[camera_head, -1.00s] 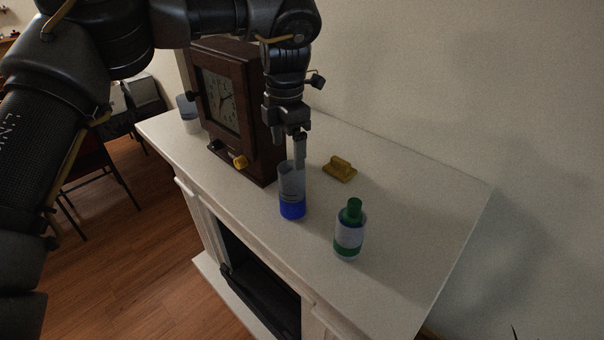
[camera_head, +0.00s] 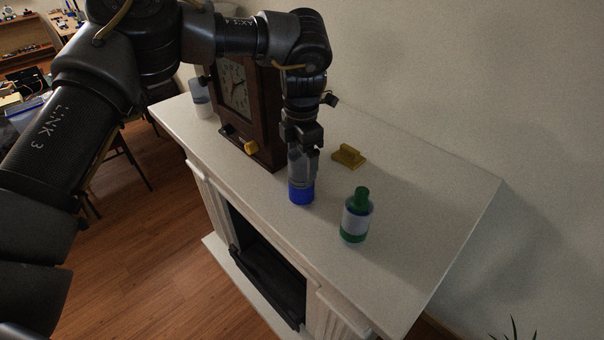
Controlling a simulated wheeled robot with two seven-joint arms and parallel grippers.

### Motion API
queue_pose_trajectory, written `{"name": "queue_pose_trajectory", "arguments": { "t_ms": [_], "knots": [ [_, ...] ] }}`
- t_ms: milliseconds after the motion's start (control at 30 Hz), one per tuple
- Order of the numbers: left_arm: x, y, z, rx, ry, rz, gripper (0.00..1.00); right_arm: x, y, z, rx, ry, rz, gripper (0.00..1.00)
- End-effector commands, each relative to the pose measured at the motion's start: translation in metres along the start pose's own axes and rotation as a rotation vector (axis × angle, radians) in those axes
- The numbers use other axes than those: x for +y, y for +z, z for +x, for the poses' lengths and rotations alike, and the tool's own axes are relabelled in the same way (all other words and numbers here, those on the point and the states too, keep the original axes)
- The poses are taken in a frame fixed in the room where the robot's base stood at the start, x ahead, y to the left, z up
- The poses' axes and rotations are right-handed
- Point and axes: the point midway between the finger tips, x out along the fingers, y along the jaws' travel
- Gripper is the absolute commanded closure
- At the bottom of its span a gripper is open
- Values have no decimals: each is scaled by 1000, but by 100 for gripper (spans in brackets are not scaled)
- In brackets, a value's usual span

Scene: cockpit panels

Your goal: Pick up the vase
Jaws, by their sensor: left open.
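The vase (camera_head: 301,192), a clear cylinder with a blue lower part, stands upright on the white mantel shelf (camera_head: 420,215). My left gripper (camera_head: 303,158) comes down from above at the vase's upper part and is open. Its fingers overlap the clear part of the vase, and I cannot tell whether they are inside it, around it or touching it. The gripper hides the vase's rim. My right gripper is not in view.
A green and white bottle (camera_head: 355,217) stands close to the right of the vase. A wooden clock (camera_head: 262,125) stands close to the left. A yellow object (camera_head: 348,156) lies behind. Another clear and grey container (camera_head: 201,100) stands at the far left. The shelf's right part is bare.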

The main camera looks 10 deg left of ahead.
Motion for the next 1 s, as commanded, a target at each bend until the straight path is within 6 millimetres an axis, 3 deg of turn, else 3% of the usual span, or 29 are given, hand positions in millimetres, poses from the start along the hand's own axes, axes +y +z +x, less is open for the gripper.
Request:
{"name": "queue_pose_trajectory", "arguments": {
  "t_ms": [67,233,500,900,1000],
  "knots": [
    [2,-1,8,4,-3,-2,16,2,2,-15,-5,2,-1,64],
    [2,0,29,2,-1,-1,16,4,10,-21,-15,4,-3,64],
    [2,0,34,1,0,-2,16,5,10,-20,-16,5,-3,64],
    [2,0,34,1,0,-2,67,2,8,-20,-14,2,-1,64],
    [2,0,34,0,0,-2,70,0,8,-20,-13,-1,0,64]
  ]
}}
